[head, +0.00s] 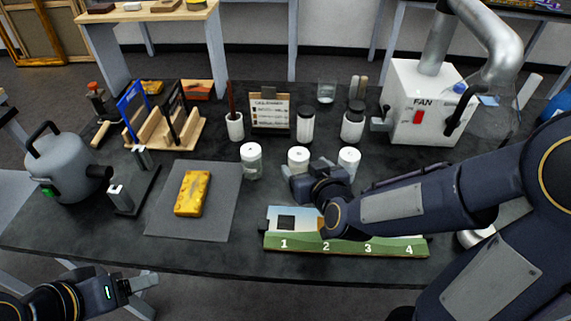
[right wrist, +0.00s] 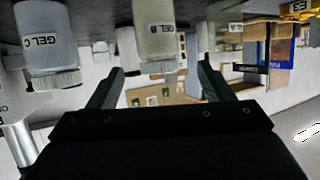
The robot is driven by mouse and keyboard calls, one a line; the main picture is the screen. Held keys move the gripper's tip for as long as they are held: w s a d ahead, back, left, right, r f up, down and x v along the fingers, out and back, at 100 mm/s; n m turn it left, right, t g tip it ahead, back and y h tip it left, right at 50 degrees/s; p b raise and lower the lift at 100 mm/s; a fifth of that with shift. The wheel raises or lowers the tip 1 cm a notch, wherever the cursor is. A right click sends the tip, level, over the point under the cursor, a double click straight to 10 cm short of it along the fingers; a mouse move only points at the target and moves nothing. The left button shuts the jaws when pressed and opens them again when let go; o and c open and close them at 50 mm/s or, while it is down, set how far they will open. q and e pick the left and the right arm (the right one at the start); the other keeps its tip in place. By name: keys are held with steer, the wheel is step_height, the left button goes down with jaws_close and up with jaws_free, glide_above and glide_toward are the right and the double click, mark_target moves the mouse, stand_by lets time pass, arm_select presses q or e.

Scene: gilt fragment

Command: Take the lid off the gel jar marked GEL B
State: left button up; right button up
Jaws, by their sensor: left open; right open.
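Three white-lidded gel jars stand in a row in the head view: a left jar (head: 251,161), the middle jar, GEL B (head: 298,157), and a right jar (head: 349,160). The right wrist view is upside down; there GEL B (right wrist: 157,40) is near the centre, its lid (right wrist: 158,67) on, and GEL C (right wrist: 48,45) is to the left. My right gripper (head: 308,172) is open and empty, close in front of GEL B and partly hiding it. In the wrist view its fingers (right wrist: 160,75) flank the lid, apart from it. My left gripper (head: 142,284) is open, off the table's front edge.
A numbered strip (head: 345,246) lies under my right forearm. A yellow block (head: 193,193) rests on a grey mat (head: 220,215). Behind the jars stand a small sign (head: 269,113) and dark-topped containers (head: 353,122). A fan box (head: 420,100) is at back right, a grey kettle-like pot (head: 65,165) at left.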

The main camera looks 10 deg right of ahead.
mark_target(296, 155)
steer(key=shift+w+f, duration=0.1)
steer(key=shift+w, duration=0.05)
steer(key=x, duration=0.7)
steer(key=shift+w, duration=0.3)
steer(key=c, duration=1.2)
